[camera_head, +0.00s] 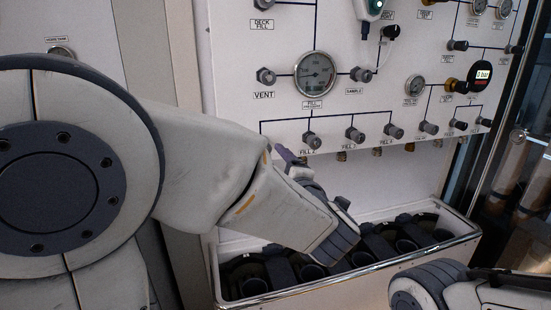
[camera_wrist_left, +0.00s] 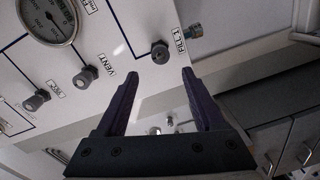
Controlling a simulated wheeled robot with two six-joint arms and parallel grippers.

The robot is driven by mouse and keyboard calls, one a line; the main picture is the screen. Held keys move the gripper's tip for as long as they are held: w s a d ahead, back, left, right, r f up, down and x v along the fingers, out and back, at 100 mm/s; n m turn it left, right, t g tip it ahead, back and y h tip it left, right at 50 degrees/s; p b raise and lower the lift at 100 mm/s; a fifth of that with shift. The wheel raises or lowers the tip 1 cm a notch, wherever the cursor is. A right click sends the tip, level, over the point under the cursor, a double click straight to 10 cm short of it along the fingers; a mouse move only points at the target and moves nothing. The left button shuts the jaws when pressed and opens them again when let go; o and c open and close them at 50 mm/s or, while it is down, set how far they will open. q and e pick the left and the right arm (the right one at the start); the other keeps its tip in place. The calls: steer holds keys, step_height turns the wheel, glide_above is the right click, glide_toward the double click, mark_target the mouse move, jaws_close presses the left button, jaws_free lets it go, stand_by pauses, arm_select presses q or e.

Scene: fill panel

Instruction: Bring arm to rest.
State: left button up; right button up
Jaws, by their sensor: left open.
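My left arm (camera_head: 200,170) comes in from the left and reaches across in front of the fill panel (camera_head: 230,60). My left gripper (camera_head: 303,172) is just below the lower row of fill knobs, partly hidden by its own wrist. In the left wrist view the gripper (camera_wrist_left: 160,74) shows two dark purple fingers spread apart with nothing between them. A knob labelled FILL 1 (camera_wrist_left: 160,52) lies beyond the fingertips, apart from them. Part of my right arm (camera_head: 450,292) shows at the lower right; its fingers do not show.
A metal-rimmed trough (camera_head: 345,277) with dark round holders runs below the panel, close under my left wrist. A pressure gauge (camera_head: 315,74), the VENT knob (camera_head: 265,76) and several valves stick out from the panel. A handheld device (camera_head: 369,9) is at the top.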

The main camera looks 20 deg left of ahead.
arm_select(q)
steer(key=shift+s+d, duration=0.25)
steer(key=shift+s, duration=0.1)
